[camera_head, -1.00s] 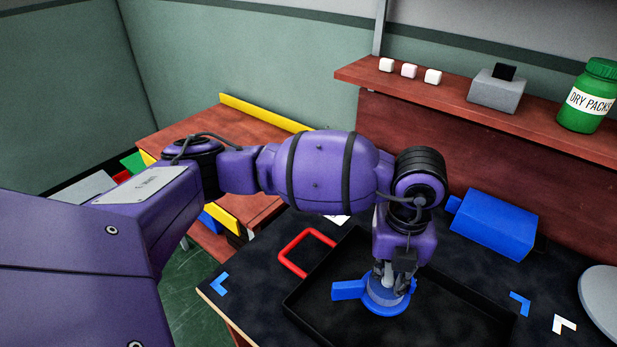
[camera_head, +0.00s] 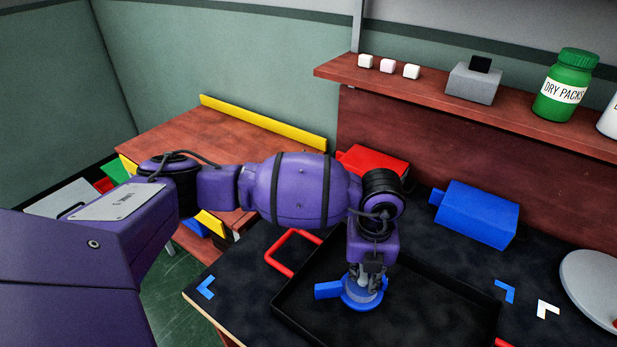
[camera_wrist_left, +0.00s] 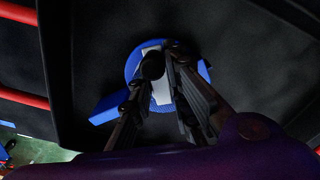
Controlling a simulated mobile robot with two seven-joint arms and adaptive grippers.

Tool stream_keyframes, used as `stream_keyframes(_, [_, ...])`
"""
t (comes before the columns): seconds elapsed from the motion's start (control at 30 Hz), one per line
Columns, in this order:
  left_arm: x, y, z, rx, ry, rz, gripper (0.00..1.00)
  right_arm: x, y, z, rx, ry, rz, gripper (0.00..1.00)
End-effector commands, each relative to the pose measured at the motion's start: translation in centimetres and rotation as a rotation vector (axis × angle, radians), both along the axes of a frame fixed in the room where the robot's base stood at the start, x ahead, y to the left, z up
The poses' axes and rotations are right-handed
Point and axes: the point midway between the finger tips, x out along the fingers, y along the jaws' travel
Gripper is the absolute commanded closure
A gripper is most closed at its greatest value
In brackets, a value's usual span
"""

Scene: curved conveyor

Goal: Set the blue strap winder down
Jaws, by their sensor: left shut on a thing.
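The blue strap winder (camera_head: 360,296) is a round blue disc with a grey hub and a flat blue arm sticking out to the left. My left gripper (camera_head: 366,278) points down and is shut on the winder's hub. In the left wrist view, the winder (camera_wrist_left: 110,107) shows behind the fingers (camera_wrist_left: 160,75), which cover part of it. The winder is over the floor of a black tray (camera_head: 420,318) with a red handle (camera_head: 290,252). I cannot tell whether it touches the tray floor. My right gripper is not in view.
A blue box (camera_head: 478,215) and a red box (camera_head: 375,161) stand behind the tray. A grey round plate (camera_head: 592,283) is at the right. Blue (camera_head: 505,290) and white (camera_head: 547,309) corner marks lie on the dark table. A shelf (camera_head: 470,108) runs above.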

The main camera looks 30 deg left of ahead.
Motion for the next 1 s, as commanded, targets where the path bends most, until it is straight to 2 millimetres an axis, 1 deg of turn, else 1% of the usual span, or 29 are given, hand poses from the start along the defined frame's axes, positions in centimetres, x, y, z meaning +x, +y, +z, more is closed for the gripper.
stream_keyframes(0.03, [0.1,-0.1,-0.1,-0.001,-0.003,-0.001,1.00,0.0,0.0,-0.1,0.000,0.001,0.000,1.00])
stream_keyframes(0.07, [0.1,-0.1,-0.1,-0.001,-0.003,-0.001,0.81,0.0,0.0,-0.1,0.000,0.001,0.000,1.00])
stream_keyframes(0.1, [0.1,-0.1,0.0,-0.001,-0.003,-0.001,0.76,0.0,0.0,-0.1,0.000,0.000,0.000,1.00])
stream_keyframes(0.2, [0.1,-0.1,0.0,0.000,-0.004,-0.001,0.65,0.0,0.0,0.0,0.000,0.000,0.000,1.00])
stream_keyframes(0.47, [0.2,-0.1,0.1,-0.001,-0.004,-0.001,0.65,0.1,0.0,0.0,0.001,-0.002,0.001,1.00])
stream_keyframes(0.6, [0.3,-0.1,0.9,-0.002,-0.007,-0.001,0.65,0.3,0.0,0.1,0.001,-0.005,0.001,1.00])
stream_keyframes(0.67, [0.3,-0.1,1.8,-0.002,-0.007,-0.001,0.65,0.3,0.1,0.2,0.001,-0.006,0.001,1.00])
stream_keyframes(0.77, [0.3,-0.1,3.7,-0.002,-0.009,-0.003,0.65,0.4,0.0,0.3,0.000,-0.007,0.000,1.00])
stream_keyframes(0.9, [0.3,-0.1,6.9,-0.002,-0.009,-0.002,0.65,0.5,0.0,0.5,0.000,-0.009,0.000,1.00])
stream_keyframes(1.0, [0.3,-0.1,8.9,-0.001,-0.009,-0.002,0.65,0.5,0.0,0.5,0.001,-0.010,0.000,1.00])
